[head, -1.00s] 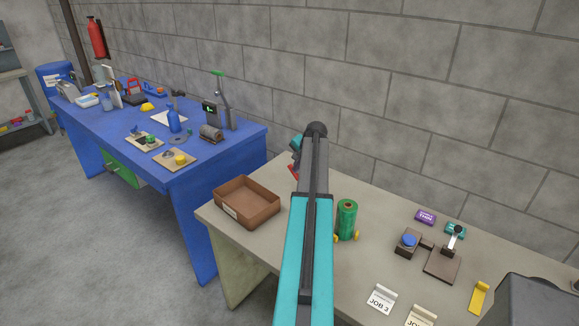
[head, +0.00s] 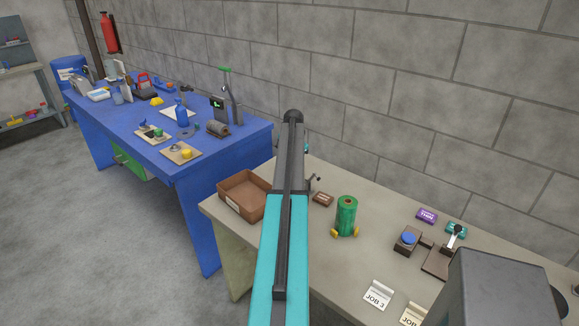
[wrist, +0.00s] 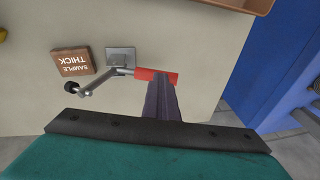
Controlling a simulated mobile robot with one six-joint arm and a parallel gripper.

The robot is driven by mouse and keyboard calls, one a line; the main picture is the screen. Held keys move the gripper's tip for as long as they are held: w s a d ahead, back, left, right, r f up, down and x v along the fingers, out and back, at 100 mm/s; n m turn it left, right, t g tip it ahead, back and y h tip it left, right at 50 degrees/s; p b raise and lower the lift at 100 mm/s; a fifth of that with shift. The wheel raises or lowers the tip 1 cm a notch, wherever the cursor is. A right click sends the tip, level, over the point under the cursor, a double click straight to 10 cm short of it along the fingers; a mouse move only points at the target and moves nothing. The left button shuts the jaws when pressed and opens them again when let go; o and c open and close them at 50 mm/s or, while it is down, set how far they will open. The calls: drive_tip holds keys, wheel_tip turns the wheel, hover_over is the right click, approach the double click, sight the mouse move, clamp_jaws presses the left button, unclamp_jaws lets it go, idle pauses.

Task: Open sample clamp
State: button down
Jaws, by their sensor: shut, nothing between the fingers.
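The sample clamp (wrist: 120,65) shows in the wrist view as a metal plate with a red handle (wrist: 154,75) to the right and a bent arm ending in a black tip at lower left. Part of it also shows in the head view (head: 314,181) beside my arm. A brown block marked SAMPLE THICK (wrist: 72,63) lies left of the plate; the black tip is beside it in the picture, not over it. My gripper (wrist: 160,82) is shut and empty, its dark fingers overlapping the handle's lower edge. I cannot tell whether they touch. The head view hides my gripper behind my arm.
A brown tray (head: 238,201) stands left of my arm. A green spool (head: 346,216) stands to the right. A blue bench (head: 190,165) stands beyond a gap.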

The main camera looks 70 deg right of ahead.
drive_tip(key=shift+w+f, duration=0.1)
idle(0.5)
drive_tip(key=shift+r, duration=0.45)
drive_tip(key=w+p+v, duration=0.1)
drive_tip(key=p+v, duration=0.3)
drive_tip(key=v, duration=0.5)
drive_tip(key=shift+s+r, duration=0.2)
drive_tip(key=shift+s, duration=0.1)
